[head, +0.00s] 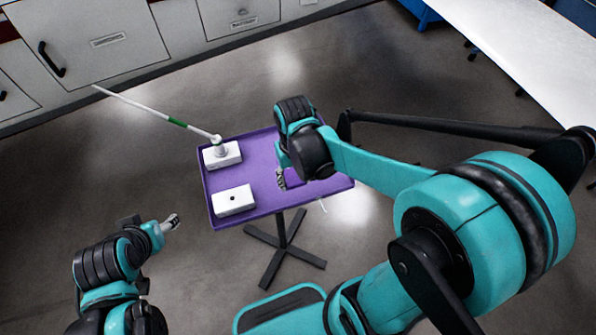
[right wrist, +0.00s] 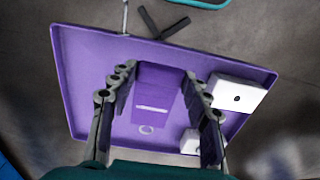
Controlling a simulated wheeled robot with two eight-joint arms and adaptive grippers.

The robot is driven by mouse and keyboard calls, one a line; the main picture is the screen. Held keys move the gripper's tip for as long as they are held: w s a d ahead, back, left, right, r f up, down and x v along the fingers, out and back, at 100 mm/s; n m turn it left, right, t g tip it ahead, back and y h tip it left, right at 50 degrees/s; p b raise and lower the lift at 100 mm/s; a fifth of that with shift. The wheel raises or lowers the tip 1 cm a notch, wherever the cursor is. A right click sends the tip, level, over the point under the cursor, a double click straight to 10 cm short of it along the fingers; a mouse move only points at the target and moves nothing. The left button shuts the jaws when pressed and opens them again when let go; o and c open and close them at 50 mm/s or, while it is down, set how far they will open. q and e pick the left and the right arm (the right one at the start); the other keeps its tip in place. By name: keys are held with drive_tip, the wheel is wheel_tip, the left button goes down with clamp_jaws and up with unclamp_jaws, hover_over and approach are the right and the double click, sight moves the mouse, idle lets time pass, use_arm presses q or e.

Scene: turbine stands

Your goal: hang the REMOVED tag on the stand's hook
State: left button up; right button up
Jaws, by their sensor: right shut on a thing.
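The purple stand (head: 263,205) is a tray on a dark post, at the middle of the head view. Its tray (right wrist: 85,85) also fills much of the right wrist view. My right gripper (head: 281,179) is over the tray. In the right wrist view its fingers (right wrist: 160,112) are shut on a purple tag (right wrist: 160,84) with a white stripe of unreadable lettering. A thin metal hook (right wrist: 125,14) juts from the tray's edge, and shows in the head view (head: 323,206). My left gripper (head: 172,222) is left of the stand, away from it.
Two white blocks stand on the tray: a near one (head: 233,200) with a dark hole and a far one (head: 222,156) bearing a long white rod (head: 145,109) with a green band, reaching left. Cabinets (head: 90,45) line the back. A white bench (head: 520,45) is at right.

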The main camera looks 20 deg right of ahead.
drive_tip(key=o, duration=0.3)
clamp_jaws()
wheel_tip(320, 180, up, 12)
drive_tip(key=p, duration=1)
drive_tip(key=s+a+p, duration=0.3)
drive_tip(key=s, duration=0.5)
drive_tip(key=s+a+p, duration=0.2)
drive_tip(key=s+p, duration=0.1)
drive_tip(key=s, duration=0.6)
drive_tip(key=shift+a, duration=0.4)
